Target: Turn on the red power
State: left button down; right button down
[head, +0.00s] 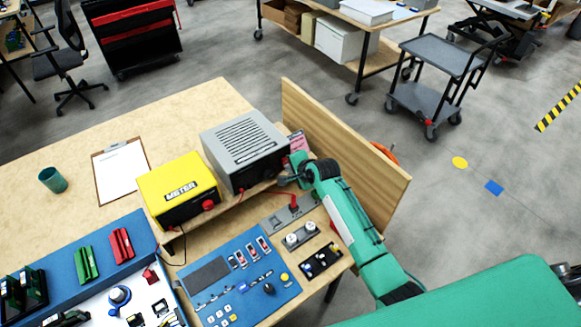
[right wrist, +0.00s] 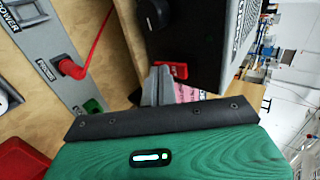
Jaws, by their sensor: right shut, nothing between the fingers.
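The grey vented power box (head: 243,148) stands on the wooden shelf beside the yellow meter. Its dark front, with a black knob (right wrist: 152,14), shows in the right wrist view. A red power switch (right wrist: 174,70) sits low on that front. My right gripper (head: 284,180) is at the right front of the box. In the right wrist view its shut, empty fingers (right wrist: 158,84) point at the red switch and partly cover it. I cannot tell whether they touch it, or which way the switch is set. My left gripper is out of view.
A red plug (right wrist: 70,68) with a red cable sits in a grey panel below the box. The yellow meter (head: 177,189) stands left of it. A blue control panel (head: 240,288) lies in front. A wooden board (head: 350,150) rises behind my right arm.

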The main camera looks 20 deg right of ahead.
jog(key=shift+f, duration=0.1)
jog(key=t+b, duration=0.1)
jog(key=b, duration=0.2)
jog(key=shift+w+a+t+y, duration=0.1)
jog(key=shift+w+t+y, duration=0.05)
jog(key=shift+t+y, duration=0.25)
dwell(0.4)
